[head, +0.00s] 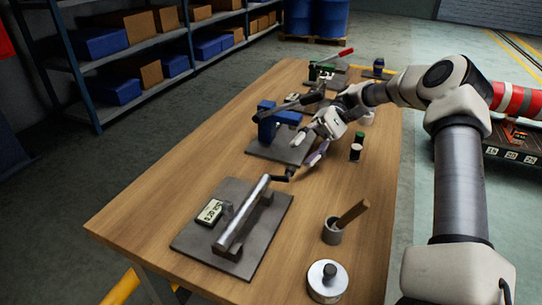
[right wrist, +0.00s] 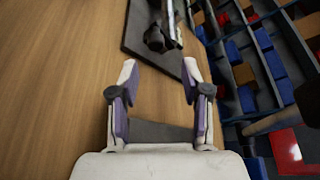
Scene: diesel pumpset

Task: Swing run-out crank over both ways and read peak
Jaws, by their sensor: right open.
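The run-out fixture is a dark plate (head: 185,238) on the near part of the bench, with a silver shaft (head: 242,215) across its supports. A small digital gauge (head: 210,212) stands beside the shaft; its digits are too small to read surely. The dark crank (head: 285,176) sticks out from the shaft's far end, past the plate. My right gripper (head: 308,153) is open and empty, just beyond the crank and apart from it. In the right wrist view its spread fingers (right wrist: 160,72) face a dark crank end (right wrist: 155,40) at the plate's edge. My left gripper is out of view.
A blue vise-like tool (head: 268,125) on another plate stands left of my right gripper. A grey cup with a wooden handle (head: 333,232) and a white round container (head: 327,281) stand right of the fixture. The wooden bench (head: 140,218) is clear at front left.

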